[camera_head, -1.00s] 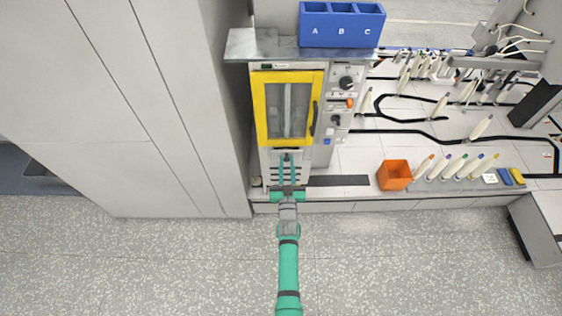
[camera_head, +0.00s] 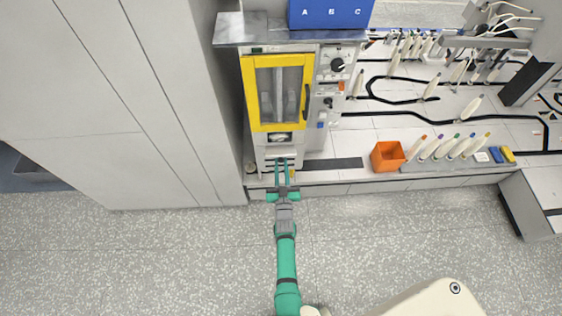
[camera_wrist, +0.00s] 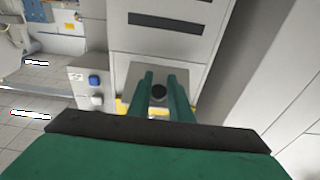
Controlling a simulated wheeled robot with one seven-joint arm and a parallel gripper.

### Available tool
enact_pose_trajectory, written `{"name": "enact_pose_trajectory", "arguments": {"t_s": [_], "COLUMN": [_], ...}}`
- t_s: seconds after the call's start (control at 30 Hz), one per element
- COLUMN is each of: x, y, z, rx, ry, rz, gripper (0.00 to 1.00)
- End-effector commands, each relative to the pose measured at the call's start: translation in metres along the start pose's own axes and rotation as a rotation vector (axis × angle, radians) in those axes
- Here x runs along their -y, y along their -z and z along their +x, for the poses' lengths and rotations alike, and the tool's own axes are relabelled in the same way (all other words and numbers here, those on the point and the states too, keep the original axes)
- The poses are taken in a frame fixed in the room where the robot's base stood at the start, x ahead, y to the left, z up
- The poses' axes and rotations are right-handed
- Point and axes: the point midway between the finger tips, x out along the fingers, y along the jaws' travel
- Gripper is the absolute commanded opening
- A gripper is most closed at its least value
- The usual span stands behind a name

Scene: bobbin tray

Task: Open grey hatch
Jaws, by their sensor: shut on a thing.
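The grey hatch (camera_head: 278,152) is below the yellow-framed door of the tall cabinet. A small dark gap with something pale in it shows between the hatch and the yellow door. My gripper (camera_head: 283,163) reaches the cabinet front from below. In the wrist view, the two green fingers of my gripper (camera_wrist: 162,78) are on either side of the knob, shut on it. The fingers partly hide the hatch.
The yellow-framed door (camera_head: 251,95) has a dark handle at its right. A panel with knobs (camera_head: 336,65) stands beside it. A blue A-B-C box (camera_head: 330,14) sits on top. An orange bin (camera_head: 388,156) stands on the bench to the right. A tall grey wall is close at left.

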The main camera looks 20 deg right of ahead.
Motion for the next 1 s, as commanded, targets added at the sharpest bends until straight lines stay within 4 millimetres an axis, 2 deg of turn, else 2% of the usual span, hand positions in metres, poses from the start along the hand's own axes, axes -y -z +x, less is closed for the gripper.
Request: {"name": "enact_pose_trajectory", "arguments": {"t_s": [0.03, 0.07, 0.2, 0.73, 0.87, 1.0], "x": [0.001, 0.001, 0.001, 0.001, 0.0, 0.001], "y": [-0.005, -0.004, -0.002, -0.002, -0.003, -0.003], "z": [-0.001, -0.001, 0.0, -0.004, -0.019, -0.044], "rx": [0.006, 0.004, 0.001, 0.0, 0.001, 0.003], "ry": [0.001, 0.001, 0.001, 0.002, 0.002, 0.002], "rz": [0.0, 0.0, 0.0, 0.0, -0.001, 0.0], "gripper": [0.0, 0.06, 0.39, 0.39, 0.39, 0.39]}}
